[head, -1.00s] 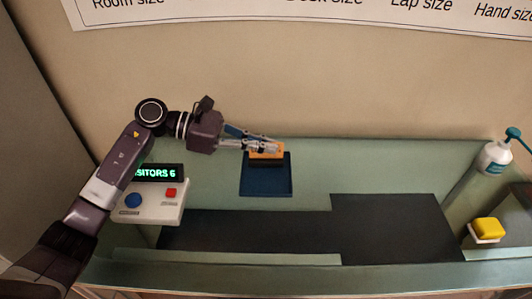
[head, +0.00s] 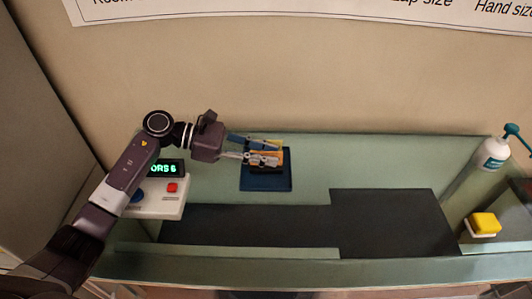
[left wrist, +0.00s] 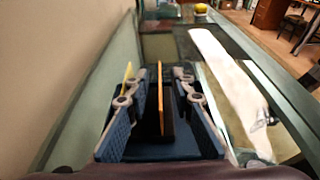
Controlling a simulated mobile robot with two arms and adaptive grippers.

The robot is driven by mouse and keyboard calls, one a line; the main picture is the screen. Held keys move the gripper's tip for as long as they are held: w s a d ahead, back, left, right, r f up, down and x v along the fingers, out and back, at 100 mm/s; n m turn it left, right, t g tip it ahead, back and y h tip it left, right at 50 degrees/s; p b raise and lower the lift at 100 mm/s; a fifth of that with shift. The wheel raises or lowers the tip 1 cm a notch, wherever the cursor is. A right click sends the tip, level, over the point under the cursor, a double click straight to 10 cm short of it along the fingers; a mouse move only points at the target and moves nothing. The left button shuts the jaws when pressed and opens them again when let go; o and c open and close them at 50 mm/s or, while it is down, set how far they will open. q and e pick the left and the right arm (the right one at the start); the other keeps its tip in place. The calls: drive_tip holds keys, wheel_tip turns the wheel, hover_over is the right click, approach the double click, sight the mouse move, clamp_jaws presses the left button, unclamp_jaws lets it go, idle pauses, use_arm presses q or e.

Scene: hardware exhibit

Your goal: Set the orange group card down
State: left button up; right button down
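The orange group card (head: 268,153) stands on edge at the blue tray (head: 266,184) on the counter. In the left wrist view the card (left wrist: 160,95) is a thin upright sheet beside a dark block (left wrist: 168,115). My left gripper (head: 262,150) is open around it. In the left wrist view its two fingers (left wrist: 160,118) are spread, with a gap on each side of the card. A thin yellow piece (left wrist: 128,73) shows beyond the left finger. The card's lower edge is partly hidden. My right gripper is not in view.
A white console (head: 158,205) with a green-lit display and buttons is at the left. Dark mats (head: 395,225) cover the counter's middle and right, clear of objects. A pump bottle (head: 494,154) and a yellow block (head: 485,222) are at the right. The wall is close behind.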

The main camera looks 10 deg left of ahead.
use_arm(q)
drive_tip(key=shift+a+r, duration=0.1)
drive_tip(key=shift+r, duration=0.1)
drive_tip(key=b+v, duration=0.5)
drive_tip(key=v, duration=0.6)
drive_tip(key=shift+f, duration=0.2)
drive_tip(key=shift+s+a+r, duration=0.15)
drive_tip(key=shift+a+r, duration=0.2)
drive_tip(key=shift+a, duration=0.05)
drive_tip(key=shift+s+f, duration=0.1)
